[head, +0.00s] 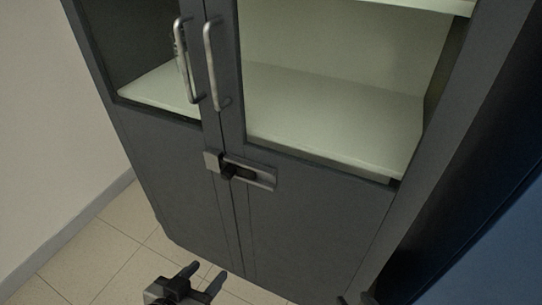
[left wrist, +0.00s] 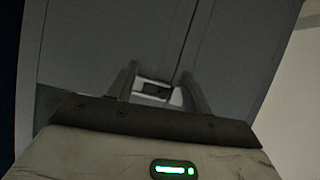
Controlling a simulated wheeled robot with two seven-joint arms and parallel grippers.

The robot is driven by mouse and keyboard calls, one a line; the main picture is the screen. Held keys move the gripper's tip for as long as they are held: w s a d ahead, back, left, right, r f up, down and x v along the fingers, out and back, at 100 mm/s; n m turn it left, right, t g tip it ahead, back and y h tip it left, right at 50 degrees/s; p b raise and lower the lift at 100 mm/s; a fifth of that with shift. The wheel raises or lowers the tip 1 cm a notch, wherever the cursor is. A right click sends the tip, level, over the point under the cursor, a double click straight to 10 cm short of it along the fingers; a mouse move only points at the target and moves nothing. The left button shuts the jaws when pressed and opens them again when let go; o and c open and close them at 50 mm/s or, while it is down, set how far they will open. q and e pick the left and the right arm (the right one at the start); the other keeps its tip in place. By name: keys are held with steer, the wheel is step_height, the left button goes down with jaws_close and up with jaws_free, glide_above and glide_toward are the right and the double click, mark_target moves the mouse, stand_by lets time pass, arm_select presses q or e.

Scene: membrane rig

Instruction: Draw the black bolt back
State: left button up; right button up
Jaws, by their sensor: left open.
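The black bolt (head: 240,173) lies in a silver plate (head: 266,181) on the right door of a grey cabinet. A silver keeper (head: 212,161) sits beside it on the left door, across the door gap. I cannot tell how far the bolt reaches into the keeper. The bolt also shows, small and dark, between the fingers in the left wrist view (left wrist: 155,89). My left gripper (head: 203,275) is open and empty, below the bolt and apart from it. My right gripper (head: 356,299) only just shows at the bottom edge; its jaws are unclear.
Two upright metal handles, left (head: 185,62) and right (head: 212,65), stand out from the doors above the bolt. The doors have glazed upper parts with pale shelves (head: 330,110). A wall is at left; a dark blue surface (head: 480,240) is at right. Tiled floor lies below.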

arm_select(q)
steer(key=w+a+t+h+b, duration=0.1)
steer(key=w+a+t+b, duration=0.1)
steer(key=w, duration=0.2)
steer(key=t+h+b, duration=0.2)
steer(key=t+b, duration=0.1)
glide_toward(224, 178)
steer(key=b+x, duration=0.1)
steer(key=x, duration=0.9)
steer(key=shift+w+d, duration=0.25)
steer(key=shift+w, duration=0.2)
jaws_close()
steer(key=d, duration=0.1)
steer(key=s+d+p, duration=0.1)
steer(key=d+p, duration=0.1)
steer(key=d, duration=0.1)
steer(key=shift+s+r, duration=0.2)
steer(key=shift+s, duration=0.05)
steer(key=shift+s+d+f, duration=0.15)
steer(key=shift+d+f, duration=0.05)
steer(key=shift+d, duration=0.15)
